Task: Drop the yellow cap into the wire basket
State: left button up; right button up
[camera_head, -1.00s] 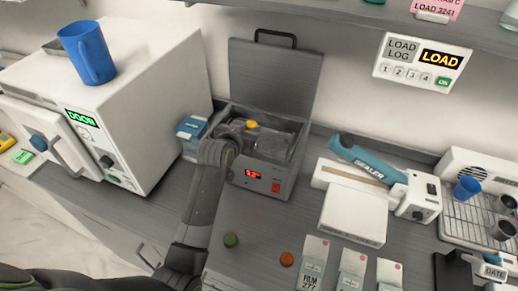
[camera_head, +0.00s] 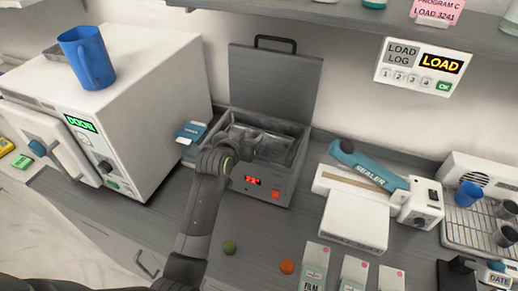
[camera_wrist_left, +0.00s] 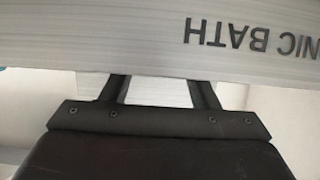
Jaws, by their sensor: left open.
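The bath (camera_head: 262,186) stands open on the counter with its lid (camera_head: 274,82) raised. Inside its tank is a grey, partly see-through wire basket (camera_head: 272,146), its left part hidden by my arm. The yellow cap is not visible in either view now. My left arm reaches over the bath's left front; its wrist hides most of the gripper in the head view. In the left wrist view my left gripper (camera_wrist_left: 158,88) is open, with only a pale surface visible between its fingers, before a panel (camera_wrist_left: 150,40) lettered "NIC BATH" upside down. My right gripper is not in view.
A green cap (camera_head: 230,248) and an orange cap (camera_head: 287,267) lie on the front counter. A white oven-like unit (camera_head: 150,90) with a blue mug (camera_head: 86,57) on top stands left. A sealer (camera_head: 355,205) stands right. A blue box (camera_head: 190,132) is beside the bath.

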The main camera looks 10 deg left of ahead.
pick_arm(q)
jog(key=b+v, duration=0.2)
jog(key=v, duration=1.4)
jog(key=shift+s+r+b, duration=0.25)
jog(key=shift+s+b, duration=0.1)
jog(key=shift+a, duration=0.1)
jog(key=s+a+f+n+g+y, duration=0.15)
jog(key=s+a+f+g, duration=0.4)
jog(key=s+f, duration=0.6)
jog(key=s+a+f+n+g+y, duration=0.1)
jog(key=s+a+f+g+y, duration=0.25)
jog(key=s+a+f, duration=0.75)
jog(key=s+d+f+g+h+b, duration=0.1)
jog(key=s+f, duration=0.1)
jog(key=f, duration=1.1)
jog(key=s+d+f+g+b, duration=0.1)
jog(key=s+f+b, duration=0.1)
jog(key=f, duration=1.1)
jog(key=s+d+f+g+b, duration=0.1)
jog(key=s+f, duration=1.3)
jog(key=f, duration=0.3)
jog(key=shift+d, duration=0.15)
jog(key=shift+f, duration=0.1)
